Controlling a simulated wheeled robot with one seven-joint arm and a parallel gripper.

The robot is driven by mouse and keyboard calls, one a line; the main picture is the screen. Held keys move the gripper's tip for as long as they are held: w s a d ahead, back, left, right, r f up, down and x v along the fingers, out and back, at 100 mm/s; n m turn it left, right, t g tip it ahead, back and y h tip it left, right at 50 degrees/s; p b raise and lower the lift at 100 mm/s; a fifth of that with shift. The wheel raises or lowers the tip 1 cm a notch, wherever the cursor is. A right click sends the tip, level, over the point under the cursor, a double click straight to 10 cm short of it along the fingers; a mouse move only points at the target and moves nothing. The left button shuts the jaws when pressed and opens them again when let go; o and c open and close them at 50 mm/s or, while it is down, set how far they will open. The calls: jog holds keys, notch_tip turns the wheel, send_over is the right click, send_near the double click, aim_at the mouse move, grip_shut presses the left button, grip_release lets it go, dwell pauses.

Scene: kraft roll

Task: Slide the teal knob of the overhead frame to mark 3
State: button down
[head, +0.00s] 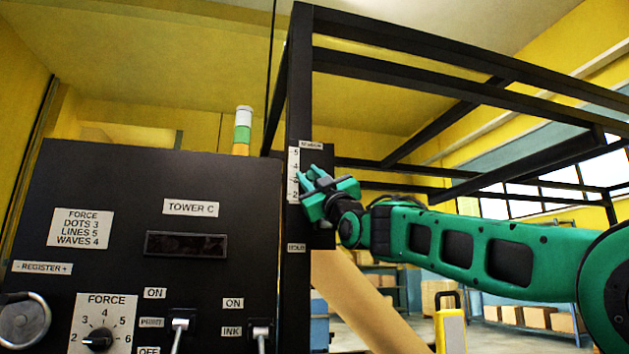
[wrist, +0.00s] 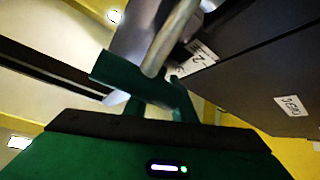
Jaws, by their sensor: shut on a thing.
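The overhead frame's black upright (head: 298,95) carries a white number scale (head: 293,160) with 5 at the top and 2 near the bottom. My green gripper (head: 322,186) is at the upright, just right of the scale, roughly level with 2 and 3. It is shut on the teal knob, which I cannot tell apart from the green fingers. The pointer's exact reading is hidden. In the wrist view my fingers (wrist: 150,85) meet beside a grey rod, and part of the scale (wrist: 197,57) shows with a 2.
The black TOWER C panel (head: 120,190) with dials and switches stands left of the upright. Black frame beams (head: 420,40) run overhead to the right. A HOLD label (head: 296,247) sits below the scale. Boxes on shelves and a yellow stand (head: 450,330) are behind my arm.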

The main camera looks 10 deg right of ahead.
jog(key=shift+d, duration=0.2)
jog(key=c, duration=1.6)
grip_release()
jog(key=shift+o, duration=0.2)
jog(key=shift+a, duration=0.1)
jog(key=v, duration=1)
jog(key=shift+s+f, duration=0.2)
jog(key=shift+f, duration=0.1)
